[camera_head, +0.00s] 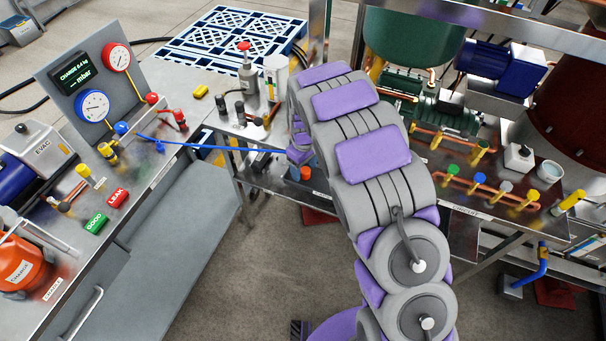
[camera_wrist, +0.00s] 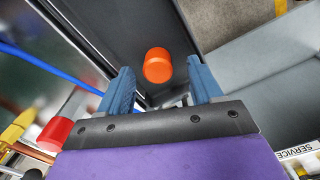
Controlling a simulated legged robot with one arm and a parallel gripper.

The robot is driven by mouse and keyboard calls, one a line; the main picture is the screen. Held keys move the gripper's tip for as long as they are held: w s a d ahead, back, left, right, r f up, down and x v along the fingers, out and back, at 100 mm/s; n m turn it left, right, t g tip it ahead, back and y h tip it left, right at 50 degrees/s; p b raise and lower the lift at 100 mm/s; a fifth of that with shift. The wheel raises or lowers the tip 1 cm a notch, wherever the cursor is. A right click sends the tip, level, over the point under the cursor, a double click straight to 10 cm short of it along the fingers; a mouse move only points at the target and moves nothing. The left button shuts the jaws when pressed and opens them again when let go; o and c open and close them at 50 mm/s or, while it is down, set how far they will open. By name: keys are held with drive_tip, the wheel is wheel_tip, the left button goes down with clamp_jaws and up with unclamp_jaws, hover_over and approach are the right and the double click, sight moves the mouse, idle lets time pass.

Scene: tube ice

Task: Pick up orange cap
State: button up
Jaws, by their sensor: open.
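The orange cap (camera_wrist: 158,65) is a short round cylinder, seen in the wrist view at and just beyond the fingertips. My gripper (camera_wrist: 160,70) is open, with one blue finger to either side of the cap and a visible gap on both sides. Nothing is held. In the head view a small orange piece, likely the cap (camera_head: 306,173), shows beside my gripper (camera_head: 298,168), which my arm mostly hides. The cap lies over a dark surface; whether it rests on it I cannot tell.
A blue hose (camera_head: 215,146) runs across toward my gripper and passes left of it in the wrist view. A red-ended part (camera_wrist: 56,132) is close to the left finger. The left bench (camera_head: 150,190) holds gauges and fittings; the right bench (camera_head: 485,215) holds valves.

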drive_tip(key=shift+d+f, duration=0.45)
drive_tip(key=shift+f, duration=0.35)
drive_tip(key=shift+a+r, duration=0.1)
drive_tip(key=shift+a, duration=0.45)
drive_tip(key=c, duration=0.4)
drive_tip(key=shift+d, duration=0.4)
drive_tip(key=c, duration=0.8)
drive_tip(key=shift+a, duration=0.1)
clamp_jaws()
